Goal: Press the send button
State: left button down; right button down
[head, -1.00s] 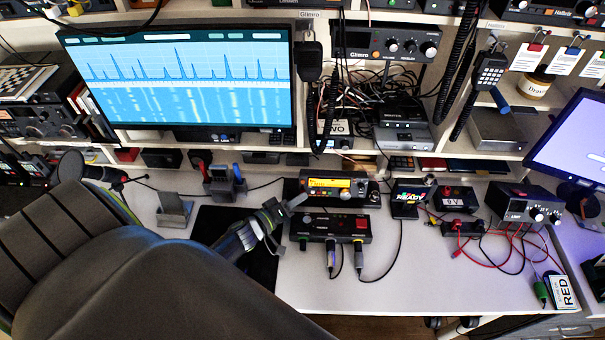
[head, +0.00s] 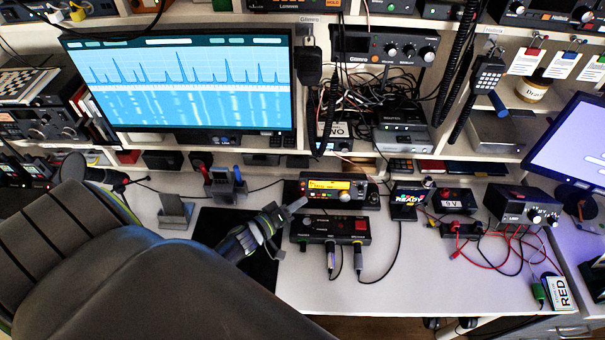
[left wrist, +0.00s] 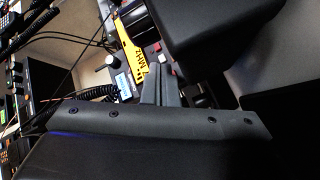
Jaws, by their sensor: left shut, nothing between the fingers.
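A black control box (head: 312,230) lies on the white desk with a square red button (head: 360,226) at its right end and smaller buttons along its top. I cannot read which one is the send button. My left gripper (head: 297,206) is shut and empty, its tips just above the box's left end and in front of the radio with the yellow display (head: 326,186). In the left wrist view the closed fingers (left wrist: 160,82) point toward the radio's yellow strip (left wrist: 131,48). Contact cannot be told. My right gripper is not in view.
Two plugs with cables (head: 358,250) come out of the box's front. A small READY display (head: 409,199) and a power supply (head: 522,206) with red leads stand to the right. A large monitor (head: 185,110) stands behind.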

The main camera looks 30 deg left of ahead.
aim_at(297, 227)
pick_arm(q)
jog(key=shift+s+d+r+p, duration=0.25)
jog(key=shift+s+d+p, duration=0.15)
jog(key=shift+s+p, duration=0.25)
jog(key=shift+s+d+r+p, duration=0.2)
jog(key=shift+s+d+p, duration=0.25)
jog(key=shift+s, duration=0.2)
jog(key=shift+s+d+r+p, duration=0.25)
jog(key=shift+s+d+p, duration=0.1)
jog(key=shift+s+p, duration=0.3)
jog(key=shift+s+d, duration=0.3)
jog(key=shift+s, duration=0.25)
